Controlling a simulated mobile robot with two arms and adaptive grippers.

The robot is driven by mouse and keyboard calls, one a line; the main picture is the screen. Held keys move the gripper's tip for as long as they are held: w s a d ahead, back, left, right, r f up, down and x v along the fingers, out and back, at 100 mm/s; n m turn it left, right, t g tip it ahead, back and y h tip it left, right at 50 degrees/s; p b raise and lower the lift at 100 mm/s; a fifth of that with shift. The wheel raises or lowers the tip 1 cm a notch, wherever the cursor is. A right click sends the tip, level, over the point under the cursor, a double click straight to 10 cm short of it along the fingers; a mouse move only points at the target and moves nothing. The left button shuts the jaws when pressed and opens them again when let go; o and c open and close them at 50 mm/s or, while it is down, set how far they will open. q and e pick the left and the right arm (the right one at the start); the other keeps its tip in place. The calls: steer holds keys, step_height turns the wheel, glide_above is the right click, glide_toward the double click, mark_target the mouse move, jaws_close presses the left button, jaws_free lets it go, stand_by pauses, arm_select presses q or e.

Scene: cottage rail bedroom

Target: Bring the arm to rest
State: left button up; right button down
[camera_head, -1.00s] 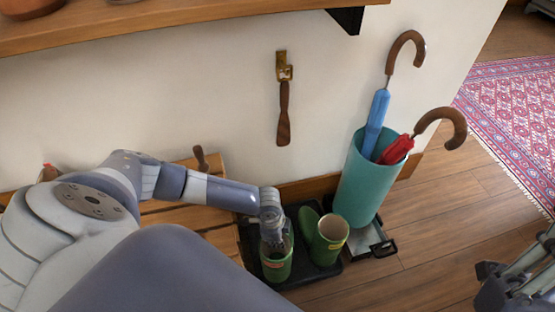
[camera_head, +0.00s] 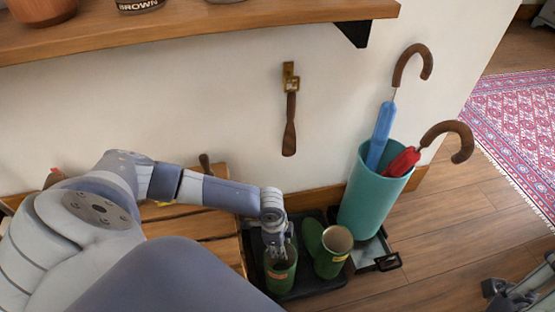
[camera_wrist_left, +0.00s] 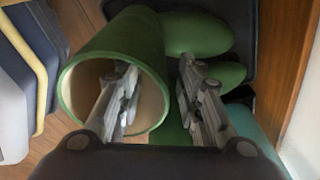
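My left arm reaches in from the left. Its gripper (camera_head: 279,252) points down at the mouth of a green boot (camera_head: 281,277) standing on a black tray (camera_head: 310,289). In the left wrist view the gripper (camera_wrist_left: 160,95) has its fingers apart. One finger shows against the mouth of the boot (camera_wrist_left: 112,50), the other outside its rim; I cannot tell how deep they reach. A second green boot (camera_head: 331,262) stands to the right. Part of my right gripper (camera_head: 510,290) shows at the lower right edge; its fingers are unclear.
A teal umbrella stand (camera_head: 368,205) holds blue and red umbrellas right of the boots. A slatted wooden bench (camera_head: 215,225) lies under my left arm. A wooden shelf (camera_head: 220,28) overhangs above. A shoehorn (camera_head: 290,125) hangs on the wall. Wooden floor (camera_head: 440,240) is clear at right.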

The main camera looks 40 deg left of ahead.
arm_select(q)
step_height(320, 180, up, 8)
steer(key=shift+s+a, duration=0.25)
steer(key=shift+a, duration=0.1)
